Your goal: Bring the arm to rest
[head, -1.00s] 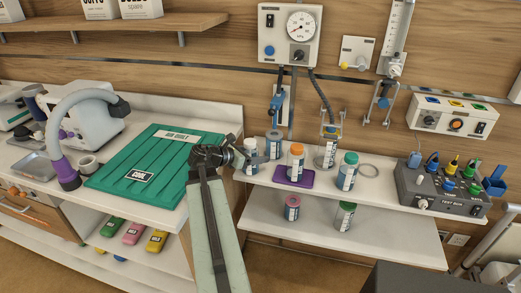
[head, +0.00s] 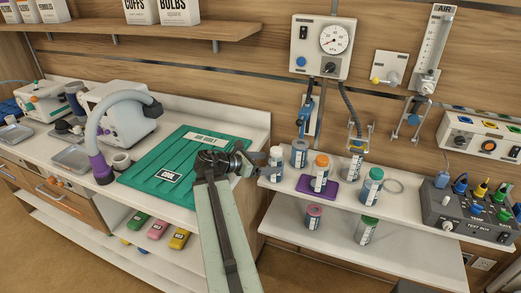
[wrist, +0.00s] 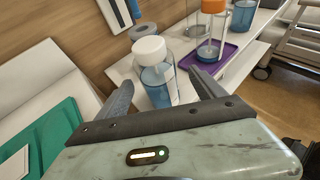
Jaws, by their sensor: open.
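My gripper (head: 262,163) is open and empty at the left end of the white shelf, on the end of my outstretched arm. Its two fingers (wrist: 163,88) point toward a bottle with a white cap and blue label (wrist: 152,75), which shows between the fingertips in the wrist view. In the head view this bottle (head: 276,160) stands upright just right of the fingers. I cannot tell whether a finger touches it.
A bottle with an orange cap (head: 320,173) stands on a purple mat (head: 303,184). Bottles with grey (head: 299,153) and teal caps (head: 371,186) stand nearby. A green tray (head: 157,180) lies left of my arm. A test box (head: 465,212) is at right.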

